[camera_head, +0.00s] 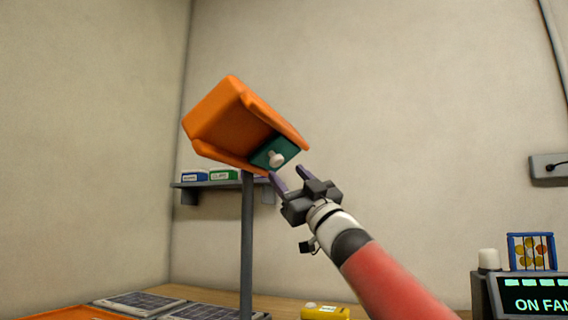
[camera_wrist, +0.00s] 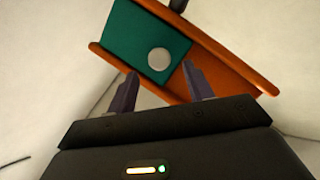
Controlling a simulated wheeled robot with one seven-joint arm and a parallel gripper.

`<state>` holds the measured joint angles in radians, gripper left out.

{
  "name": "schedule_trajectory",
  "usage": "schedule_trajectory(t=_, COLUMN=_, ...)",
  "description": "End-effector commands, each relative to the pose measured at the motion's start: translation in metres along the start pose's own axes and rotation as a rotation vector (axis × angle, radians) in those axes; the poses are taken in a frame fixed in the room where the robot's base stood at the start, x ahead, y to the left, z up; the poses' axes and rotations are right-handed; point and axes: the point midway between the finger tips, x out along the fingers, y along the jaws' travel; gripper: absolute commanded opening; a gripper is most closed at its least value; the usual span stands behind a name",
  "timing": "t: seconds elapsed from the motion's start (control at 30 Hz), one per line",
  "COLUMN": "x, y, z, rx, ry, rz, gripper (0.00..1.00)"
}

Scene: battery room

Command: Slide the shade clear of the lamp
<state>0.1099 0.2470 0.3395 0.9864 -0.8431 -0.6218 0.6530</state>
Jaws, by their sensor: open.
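The lamp is an orange, tilted housing (camera_head: 215,110) on a grey post (camera_head: 247,245); in the wrist view its orange edge (camera_wrist: 240,75) runs diagonally. A green plate (camera_head: 262,158), which looks like the shade, sits in the channel at the housing's lower right end. It carries a pale round knob (camera_head: 276,158). In the wrist view the green plate (camera_wrist: 125,40) and knob (camera_wrist: 159,60) face me. My gripper (camera_head: 286,173) is open just below and right of the knob. In the wrist view the knob appears between and slightly beyond the fingertips, apart from them.
A wall shelf (camera_head: 215,184) with small blue and green boxes is behind the post. Solar panels (camera_head: 140,303) and a yellow device (camera_head: 325,312) lie on the table below. A fan panel (camera_head: 530,295) stands at the lower right. The space around the housing is clear.

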Motion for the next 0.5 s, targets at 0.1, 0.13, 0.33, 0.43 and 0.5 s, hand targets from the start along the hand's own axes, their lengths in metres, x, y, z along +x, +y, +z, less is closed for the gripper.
schedule_trajectory(t=0.1, x=0.023, y=0.001, z=-0.002, rx=0.003, ry=-0.001, rz=0.001, gripper=0.52)
schedule_trajectory(t=0.13, x=0.027, y=0.001, z=-0.003, rx=0.002, ry=0.000, rz=0.001, gripper=0.52)
schedule_trajectory(t=0.33, x=0.040, y=0.001, z=-0.001, rx=0.000, ry=-0.001, rz=0.002, gripper=0.52)
schedule_trajectory(t=0.43, x=0.041, y=0.001, z=0.001, rx=0.000, ry=-0.002, rz=0.002, gripper=0.52)
schedule_trajectory(t=0.5, x=0.040, y=0.000, z=0.001, rx=-0.001, ry=-0.003, rz=0.002, gripper=0.52)
